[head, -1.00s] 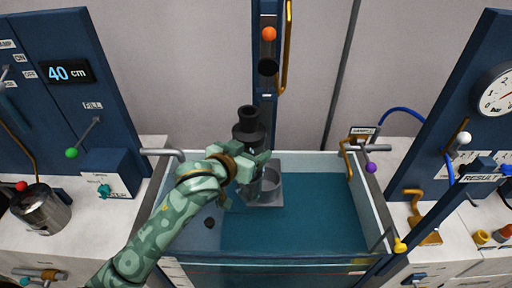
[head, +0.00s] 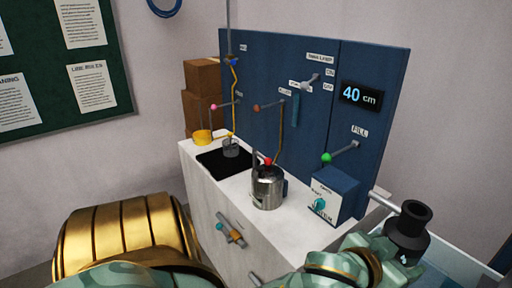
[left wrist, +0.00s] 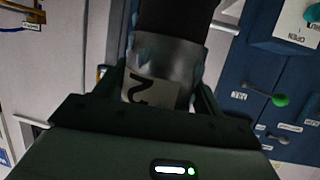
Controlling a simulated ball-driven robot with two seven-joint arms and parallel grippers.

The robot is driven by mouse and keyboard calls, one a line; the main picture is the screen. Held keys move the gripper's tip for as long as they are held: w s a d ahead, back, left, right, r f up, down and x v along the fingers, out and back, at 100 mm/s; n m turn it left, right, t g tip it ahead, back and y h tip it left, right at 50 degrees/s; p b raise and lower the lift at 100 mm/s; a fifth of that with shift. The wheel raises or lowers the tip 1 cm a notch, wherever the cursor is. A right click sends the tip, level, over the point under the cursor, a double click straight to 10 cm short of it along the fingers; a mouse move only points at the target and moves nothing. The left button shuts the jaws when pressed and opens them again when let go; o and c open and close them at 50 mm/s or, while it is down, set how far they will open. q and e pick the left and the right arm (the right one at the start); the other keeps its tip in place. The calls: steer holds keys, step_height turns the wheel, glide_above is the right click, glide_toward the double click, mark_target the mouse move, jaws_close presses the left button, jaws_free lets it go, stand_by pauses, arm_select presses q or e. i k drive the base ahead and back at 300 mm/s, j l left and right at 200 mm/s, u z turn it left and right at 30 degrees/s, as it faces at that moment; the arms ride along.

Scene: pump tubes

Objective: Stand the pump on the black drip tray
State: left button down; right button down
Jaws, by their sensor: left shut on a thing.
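The pump (head: 408,230), a black stepped cylinder with an open top, is held at the lower right of the head view. My left gripper (head: 375,262) is shut on it. The left wrist view shows the fingers around the pump's clear grey body (left wrist: 165,72), which bears a label with a 2, below its black upper part. The black drip tray (head: 215,163) lies flat on the white counter, left of centre in the head view, well apart from the pump. A small clear cup (head: 230,148) is at its far right edge. My right gripper is out of view.
A steel canister (head: 267,188) with a red knob stands on the counter right of the tray. A blue panel (head: 300,75) with levers rises behind. A yellow cup (head: 202,137) and brown boxes (head: 203,100) are behind the tray.

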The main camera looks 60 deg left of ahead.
mark_target(225, 169)
steer(key=j+u, duration=0.45)
steer(key=i+j+u, duration=0.15)
steer(key=j+u, duration=0.25)
steer(key=i+j+u, duration=0.15)
steer(key=u, duration=0.3)
steer(key=j, duration=0.1)
